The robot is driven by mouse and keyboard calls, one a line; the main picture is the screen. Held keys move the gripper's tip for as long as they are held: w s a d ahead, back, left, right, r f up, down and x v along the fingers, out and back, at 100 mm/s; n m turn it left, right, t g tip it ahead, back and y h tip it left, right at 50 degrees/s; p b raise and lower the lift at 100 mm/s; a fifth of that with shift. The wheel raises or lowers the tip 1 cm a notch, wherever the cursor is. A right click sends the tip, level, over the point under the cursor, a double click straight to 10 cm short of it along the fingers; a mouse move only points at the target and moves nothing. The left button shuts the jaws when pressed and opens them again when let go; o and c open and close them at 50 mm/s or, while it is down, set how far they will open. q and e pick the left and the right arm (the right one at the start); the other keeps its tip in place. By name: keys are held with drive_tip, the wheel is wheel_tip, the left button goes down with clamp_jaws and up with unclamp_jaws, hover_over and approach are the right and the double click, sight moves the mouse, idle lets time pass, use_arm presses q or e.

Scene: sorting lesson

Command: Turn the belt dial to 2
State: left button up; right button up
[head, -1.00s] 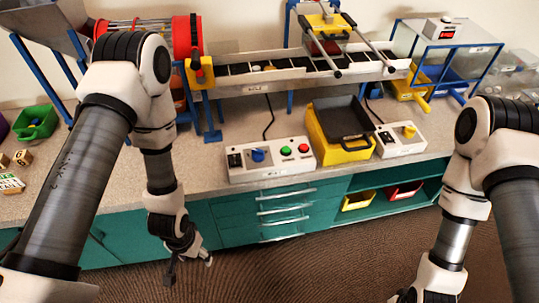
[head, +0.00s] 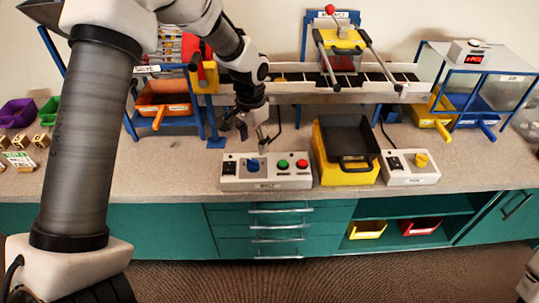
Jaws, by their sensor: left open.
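The belt dial is a blue knob (head: 253,165) on a white control box (head: 270,184) labelled BELT, on the counter in the head view. The box also has a dark switch, a green button (head: 283,164) and a red button (head: 302,163). My left gripper (head: 252,140) hangs fingers down just above and behind the box, close over the blue knob. The number the dial points at is too small to read. My right gripper is out of view; only a piece of my right arm shows at the lower right edge.
A yellow bin with a black tray (head: 349,140) stands right of the box. A second control box (head: 411,175) with a yellow knob (head: 421,160) is beyond it. The conveyor (head: 300,92) runs behind. The counter's front strip is clear.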

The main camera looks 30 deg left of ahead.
sight(253, 160)
use_arm(q)
drive_tip(key=shift+f, duration=0.15)
drive_tip(key=shift+s+d+f, duration=0.1)
drive_tip(key=shift+s+f, duration=0.25)
drive_tip(key=shift+f, duration=0.25)
drive_tip(key=shift+s+f, duration=0.35)
drive_tip(key=shift+f, duration=0.2)
drive_tip(key=f, duration=0.4)
drive_tip(key=shift+w+f, duration=0.25)
drive_tip(key=shift+w, duration=0.1)
drive_tip(key=shift+s+r, duration=0.15)
drive_tip(key=c, duration=1.1)
